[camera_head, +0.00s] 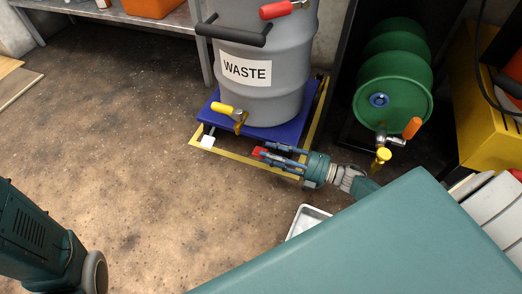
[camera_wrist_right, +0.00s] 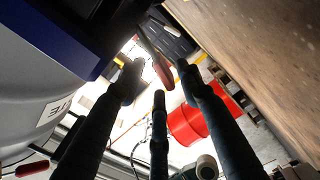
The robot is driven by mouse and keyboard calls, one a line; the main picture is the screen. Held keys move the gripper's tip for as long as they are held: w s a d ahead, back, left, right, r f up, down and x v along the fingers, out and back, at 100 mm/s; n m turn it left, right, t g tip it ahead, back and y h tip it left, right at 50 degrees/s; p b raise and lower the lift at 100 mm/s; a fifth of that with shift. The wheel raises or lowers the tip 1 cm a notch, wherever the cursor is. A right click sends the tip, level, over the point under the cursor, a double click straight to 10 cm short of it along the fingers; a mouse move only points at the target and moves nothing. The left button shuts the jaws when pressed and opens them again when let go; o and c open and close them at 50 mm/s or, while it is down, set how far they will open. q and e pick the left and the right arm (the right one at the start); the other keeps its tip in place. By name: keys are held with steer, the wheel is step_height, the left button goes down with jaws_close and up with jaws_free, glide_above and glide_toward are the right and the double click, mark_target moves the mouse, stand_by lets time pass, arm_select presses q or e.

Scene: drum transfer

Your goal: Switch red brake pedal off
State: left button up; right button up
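The red brake pedal (camera_head: 258,152) is a small red tab low at the front edge of the blue drum trolley (camera_head: 267,131). My right gripper (camera_head: 270,157) reaches in from the right, low by the floor, with its dark fingers around or beside the pedal. In the right wrist view the fingers (camera_wrist_right: 158,80) are spread apart, and a dark red pedal-like piece (camera_wrist_right: 164,74) shows between their tips. Contact cannot be told. A white pedal (camera_head: 207,141) sits at the trolley's left corner. My left arm shows at lower left; its gripper is out of frame.
A grey WASTE drum (camera_head: 285,60) with a yellow-handled tap (camera_head: 222,110) stands on the trolley inside a yellow floor outline. A green drum (camera_head: 385,85) lies at right, its tap above my right wrist. A metal tray (camera_head: 305,221) is below. Floor at left is clear.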

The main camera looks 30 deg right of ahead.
steer(key=v, duration=0.8)
steer(key=shift+s, duration=0.1)
